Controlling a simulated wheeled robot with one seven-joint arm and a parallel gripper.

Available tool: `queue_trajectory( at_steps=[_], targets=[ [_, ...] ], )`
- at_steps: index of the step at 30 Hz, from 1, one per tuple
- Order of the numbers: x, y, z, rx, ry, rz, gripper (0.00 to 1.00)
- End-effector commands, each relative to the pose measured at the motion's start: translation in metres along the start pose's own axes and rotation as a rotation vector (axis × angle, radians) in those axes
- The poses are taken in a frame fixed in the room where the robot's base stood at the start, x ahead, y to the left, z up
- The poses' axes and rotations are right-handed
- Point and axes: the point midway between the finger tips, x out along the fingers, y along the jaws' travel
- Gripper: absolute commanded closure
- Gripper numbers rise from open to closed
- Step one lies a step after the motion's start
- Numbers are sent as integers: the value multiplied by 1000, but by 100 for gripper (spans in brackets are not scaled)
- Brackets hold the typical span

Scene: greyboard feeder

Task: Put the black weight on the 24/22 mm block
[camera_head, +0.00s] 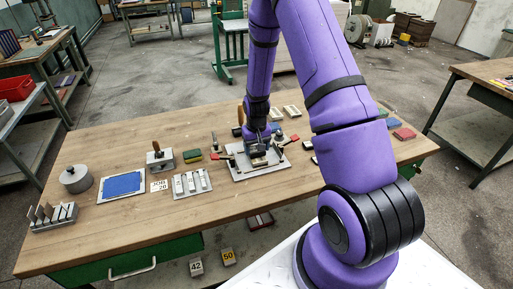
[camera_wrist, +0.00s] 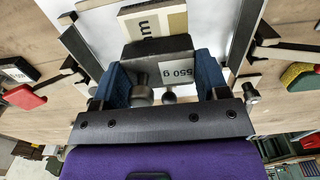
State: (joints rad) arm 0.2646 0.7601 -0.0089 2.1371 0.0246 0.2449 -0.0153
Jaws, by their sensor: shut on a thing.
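I cannot tell whether the weight touches this block. In the head view, my gripper (camera_head: 257,148) is low over a pale plate (camera_head: 243,173) on the workbench, and the arm partly hides what lies there.
Red-handled clamps (camera_wrist: 24,97) flank the plate. To the left on the bench (camera_head: 120,222) are a blue mat (camera_head: 122,184), a tray of metal blocks (camera_head: 192,182), a round grey pot (camera_head: 76,178) and a slotted rack (camera_head: 53,216). The bench's front strip is clear.

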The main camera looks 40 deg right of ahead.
Motion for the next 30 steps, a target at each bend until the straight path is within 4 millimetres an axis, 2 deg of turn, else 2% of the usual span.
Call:
queue_trajectory(
  at_steps=[10, 11, 14, 24, 30],
  targets=[
    [2, 0, 0, 0, 2, 0, 75],
    [3, 0, 0, 0, 1, 0, 30],
    [3, 0, 0, 0, 1, 0, 7],
    [0, 0, 0, 0, 2, 0, 7],
    [-22, 0, -1, 0, 5, 0, 7]
  ],
)
